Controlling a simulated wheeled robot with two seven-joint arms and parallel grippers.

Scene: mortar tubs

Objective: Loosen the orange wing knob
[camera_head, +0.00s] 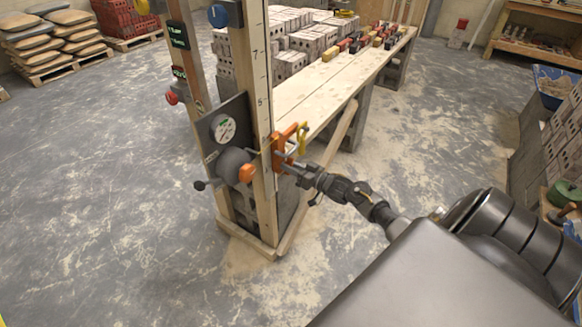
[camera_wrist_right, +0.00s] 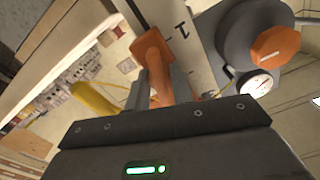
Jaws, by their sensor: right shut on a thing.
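The orange wing knob (camera_head: 291,134) sits on the right side of a wooden upright with a number scale. My right gripper (camera_head: 284,163) reaches it from the right. In the right wrist view the two fingers (camera_wrist_right: 162,88) are closed on an orange arm of the knob (camera_wrist_right: 151,50). Part of the knob is hidden between the fingers. My left gripper is not in view.
A grey drum with an orange end cap (camera_head: 246,173) is beside the upright; the cap also shows in the wrist view (camera_wrist_right: 275,43). A yellow piece (camera_head: 302,139) hangs next to the knob. A plank table (camera_head: 330,77) stands behind. Left floor is clear.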

